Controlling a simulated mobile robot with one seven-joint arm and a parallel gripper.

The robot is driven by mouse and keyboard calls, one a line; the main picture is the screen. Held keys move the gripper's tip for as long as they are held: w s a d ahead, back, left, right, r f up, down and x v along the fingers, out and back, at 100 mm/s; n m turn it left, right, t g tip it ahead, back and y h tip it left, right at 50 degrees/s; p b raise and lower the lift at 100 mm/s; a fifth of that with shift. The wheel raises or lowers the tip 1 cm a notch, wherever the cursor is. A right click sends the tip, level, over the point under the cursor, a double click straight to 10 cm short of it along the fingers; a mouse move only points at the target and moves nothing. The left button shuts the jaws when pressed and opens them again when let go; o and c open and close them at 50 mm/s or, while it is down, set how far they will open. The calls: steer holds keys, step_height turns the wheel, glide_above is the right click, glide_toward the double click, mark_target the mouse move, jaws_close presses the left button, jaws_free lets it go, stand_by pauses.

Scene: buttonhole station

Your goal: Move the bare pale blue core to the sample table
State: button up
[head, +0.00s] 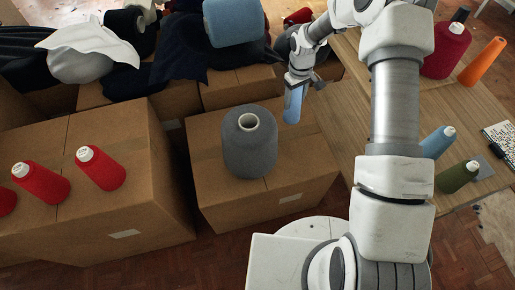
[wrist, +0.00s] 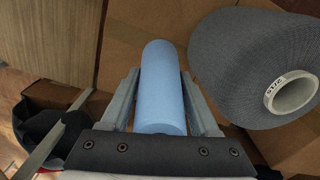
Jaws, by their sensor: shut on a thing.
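My gripper (head: 298,82) is shut on the bare pale blue core (head: 293,106), a smooth plain cylinder hanging roughly upright below it in the head view. The wrist view shows the core (wrist: 162,80) between the two fingers of my gripper (wrist: 161,76). It appears held over the cardboard box, right of the large grey cone and close to the wooden table's left edge. The wooden table (head: 347,128), likely the sample table, is at the right; my arm hides part of its top.
The large grey cone (head: 249,142) stands on a cardboard box (head: 305,182) beside the core. The table bears a blue cone (head: 437,142), a green cone (head: 457,177), a dark red cone (head: 446,52) and an orange cone (head: 483,62). Bare wood shows near its left edge.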

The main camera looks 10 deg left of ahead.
steer(key=w+a+f+n+b, duration=0.1)
steer(key=w+f+b, duration=0.2)
steer(key=b, duration=0.1)
steer(key=s+f+b, duration=0.4)
steer(key=s+f, duration=0.6)
steer(key=s, duration=0.1)
steer(key=shift+d+f, duration=0.2)
steer(key=shift+d, duration=0.2)
steer(key=shift+s+f, duration=0.1)
steer(key=shift+f, duration=0.05)
steer(key=o, duration=1)
steer(key=shift+o, duration=0.2)
